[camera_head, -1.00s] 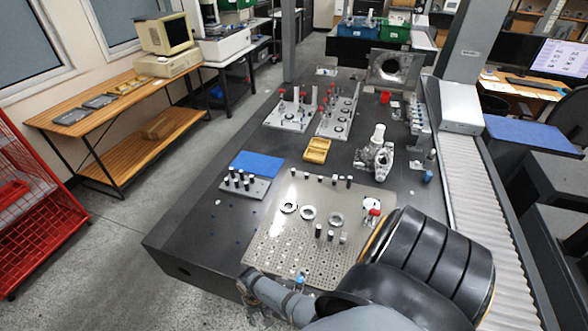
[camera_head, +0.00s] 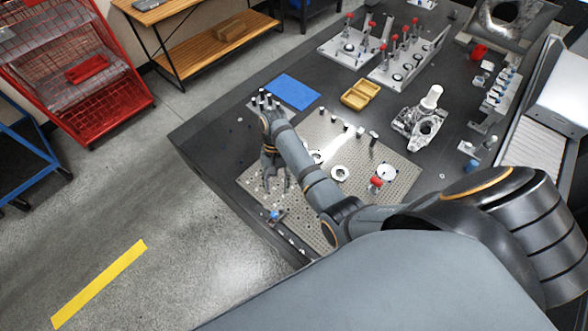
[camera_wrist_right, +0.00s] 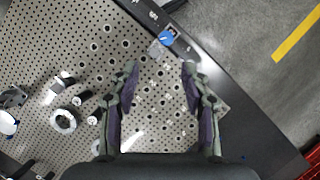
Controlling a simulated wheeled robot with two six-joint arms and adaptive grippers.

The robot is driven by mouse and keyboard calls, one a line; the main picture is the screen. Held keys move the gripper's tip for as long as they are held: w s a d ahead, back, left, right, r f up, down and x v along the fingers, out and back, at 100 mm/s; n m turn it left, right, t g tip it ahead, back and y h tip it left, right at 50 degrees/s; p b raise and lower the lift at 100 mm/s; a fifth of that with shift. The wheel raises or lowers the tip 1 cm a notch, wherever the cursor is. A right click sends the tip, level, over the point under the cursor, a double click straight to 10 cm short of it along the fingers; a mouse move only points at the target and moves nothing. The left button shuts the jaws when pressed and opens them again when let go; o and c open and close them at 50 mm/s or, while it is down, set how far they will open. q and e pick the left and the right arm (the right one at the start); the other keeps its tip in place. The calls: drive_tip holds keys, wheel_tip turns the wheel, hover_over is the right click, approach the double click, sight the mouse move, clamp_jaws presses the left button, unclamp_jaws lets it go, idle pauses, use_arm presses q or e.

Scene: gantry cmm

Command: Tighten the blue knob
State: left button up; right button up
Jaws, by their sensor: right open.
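The blue knob (camera_head: 275,215) sits at the near edge of the perforated metal plate (camera_head: 340,212). In the right wrist view the blue knob (camera_wrist_right: 167,38) tops a small metal block beside the plate's edge. My right gripper (camera_head: 277,188) points down over the plate, its fingers just behind the knob in the head view. In the right wrist view my right gripper (camera_wrist_right: 160,70) is open and empty, and the knob shows beyond the fingertips, apart from them. My left gripper is not in view.
A red-knobbed part (camera_head: 376,182) and metal rings (camera_head: 340,173) stand on the plate. A blue pad (camera_head: 293,92), a yellow tray (camera_head: 361,95) and a metal casting (camera_head: 420,120) lie farther back. The dark table's edge runs close to the knob.

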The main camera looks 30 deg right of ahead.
drive_tip(key=a+f, duration=0.2)
hover_over(274, 213)
drive_tip(key=w+d, duration=0.1)
drive_tip(key=w, duration=0.1)
drive_tip(key=f+p, duration=0.1)
drive_tip(key=f, duration=0.3)
drive_tip(key=shift+s+f, duration=0.2)
drive_tip(key=shift+d+x, duration=0.25)
drive_tip(key=shift+x, duration=1)
drive_tip(key=shift+a+f, duration=0.2)
drive_tip(key=shift+f, duration=0.15)
drive_tip(key=shift+s+a+f, duration=0.1)
drive_tip(key=shift+f, duration=0.05)
drive_tip(key=c, duration=0.4)
clamp_jaws()
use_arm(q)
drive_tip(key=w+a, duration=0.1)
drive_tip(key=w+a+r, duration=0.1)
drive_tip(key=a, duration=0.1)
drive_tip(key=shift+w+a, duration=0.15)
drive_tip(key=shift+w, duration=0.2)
